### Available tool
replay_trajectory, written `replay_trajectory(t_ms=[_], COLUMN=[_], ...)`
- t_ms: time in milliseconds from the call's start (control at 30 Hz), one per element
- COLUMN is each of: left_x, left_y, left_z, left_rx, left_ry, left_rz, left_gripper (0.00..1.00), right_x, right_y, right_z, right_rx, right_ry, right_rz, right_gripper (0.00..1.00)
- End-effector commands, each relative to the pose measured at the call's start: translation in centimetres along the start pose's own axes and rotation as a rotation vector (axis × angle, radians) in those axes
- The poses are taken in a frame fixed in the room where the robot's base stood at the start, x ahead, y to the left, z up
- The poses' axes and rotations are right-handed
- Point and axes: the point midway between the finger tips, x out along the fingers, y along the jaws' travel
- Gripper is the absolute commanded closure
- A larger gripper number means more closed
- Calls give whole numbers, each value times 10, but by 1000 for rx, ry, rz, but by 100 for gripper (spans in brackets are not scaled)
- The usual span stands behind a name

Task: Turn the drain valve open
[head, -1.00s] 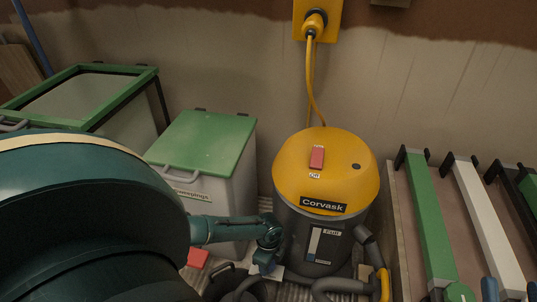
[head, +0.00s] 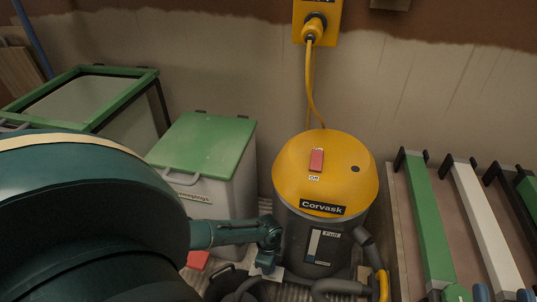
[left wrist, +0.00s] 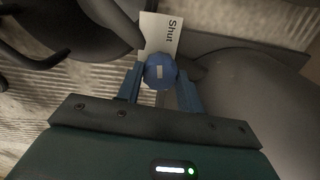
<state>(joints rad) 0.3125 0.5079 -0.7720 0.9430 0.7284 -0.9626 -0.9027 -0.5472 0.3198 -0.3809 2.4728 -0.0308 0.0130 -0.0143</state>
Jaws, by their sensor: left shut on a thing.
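A white card reading "Shut" (left wrist: 161,34) is just beyond the knob. In the head view my left gripper (head: 267,262) is low at the left side of the yellow and dark grey Corvask vacuum (head: 310,240); the knob is hard to make out there. My right gripper (head: 503,294) is at the bottom right edge, its two blue fingers apart, seen only in part.
A rack with green and white bars (head: 485,225) is on the right. A dark hose (head: 340,287) curls in front of the vacuum. A yellow cord (head: 311,90) runs to the wall.

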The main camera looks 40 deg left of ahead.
Motion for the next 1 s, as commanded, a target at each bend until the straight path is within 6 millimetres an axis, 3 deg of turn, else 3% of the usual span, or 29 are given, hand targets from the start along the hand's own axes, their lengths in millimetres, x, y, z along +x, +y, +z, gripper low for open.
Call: replay_trajectory(t_ms=[300,1000], left_x=[-2,-1], left_y=[1,2], left_z=[0,0], left_rx=[-293,-958], left_ry=[-1,-3], left_rz=[3,3], left_gripper=[86,86], right_x=[-8,-9], right_y=[-6,0], right_z=[11,6], right_rx=[34,-41], right_ry=[-91,-106], right_rz=[14,25], right_gripper=[64,64])
